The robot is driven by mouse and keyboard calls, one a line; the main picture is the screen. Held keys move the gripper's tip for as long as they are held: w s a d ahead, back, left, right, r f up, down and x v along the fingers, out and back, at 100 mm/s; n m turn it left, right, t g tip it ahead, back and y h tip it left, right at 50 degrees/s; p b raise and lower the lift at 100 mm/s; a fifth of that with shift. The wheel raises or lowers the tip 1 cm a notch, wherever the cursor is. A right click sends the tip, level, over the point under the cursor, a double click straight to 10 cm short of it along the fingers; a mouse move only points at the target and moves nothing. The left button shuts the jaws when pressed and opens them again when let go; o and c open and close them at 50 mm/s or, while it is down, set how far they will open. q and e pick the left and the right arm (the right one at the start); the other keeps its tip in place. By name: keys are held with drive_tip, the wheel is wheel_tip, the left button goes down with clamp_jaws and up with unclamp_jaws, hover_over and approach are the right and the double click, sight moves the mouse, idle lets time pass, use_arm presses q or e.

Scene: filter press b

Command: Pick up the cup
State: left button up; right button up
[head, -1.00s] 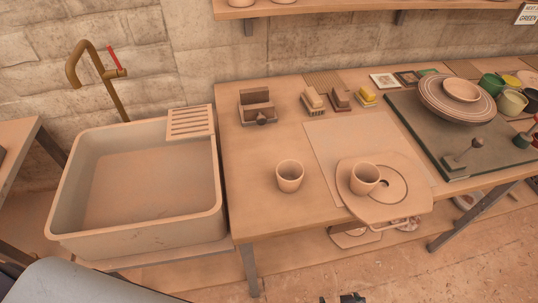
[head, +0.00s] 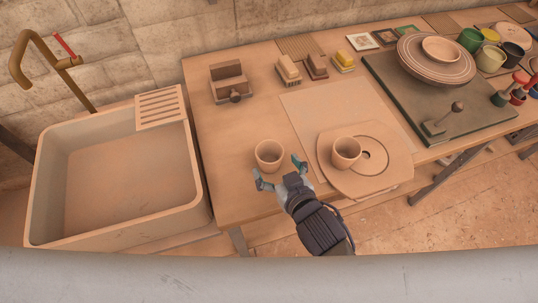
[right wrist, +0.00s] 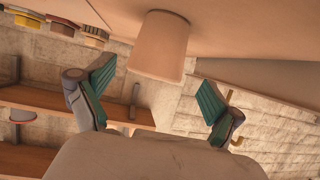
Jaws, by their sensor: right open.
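A plain clay-coloured cup (head: 269,155) stands upright on the table, left of a paper sheet. A second similar cup (head: 346,152) stands on a rounded board (head: 385,180) at the table's front edge. My right gripper (head: 279,173) is open and empty just in front of the first cup, its fingers spread towards it. In the right wrist view, the cup (right wrist: 160,45) appears upside down, beyond and between the two green-padded fingertips of the right gripper (right wrist: 157,88). I see no contact. My left gripper is not in view.
A sink (head: 115,190) with a brass tap (head: 45,65) stands left of the table (head: 225,130). Brushes and blocks lie at the back. A dark mat (head: 400,90) at right holds stacked plates (head: 437,68). The table left of the cup is clear.

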sight(265, 146)
drive_tip(key=shift+x, duration=1.25)
drive_tip(key=shift+w+a+r+p, duration=0.15)
drive_tip(key=shift+w+p, duration=0.15)
drive_tip(key=shift+w, duration=0.05)
drive_tip(key=p+x, duration=0.1)
drive_tip(key=x, duration=0.2)
drive_tip(key=shift+w, duration=0.45)
drive_tip(key=shift+w+a, duration=0.15)
drive_tip(key=shift+w, duration=0.2)
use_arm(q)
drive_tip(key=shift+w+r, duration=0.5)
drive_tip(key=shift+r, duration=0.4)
use_arm(e)
drive_tip(key=c, duration=1.2)
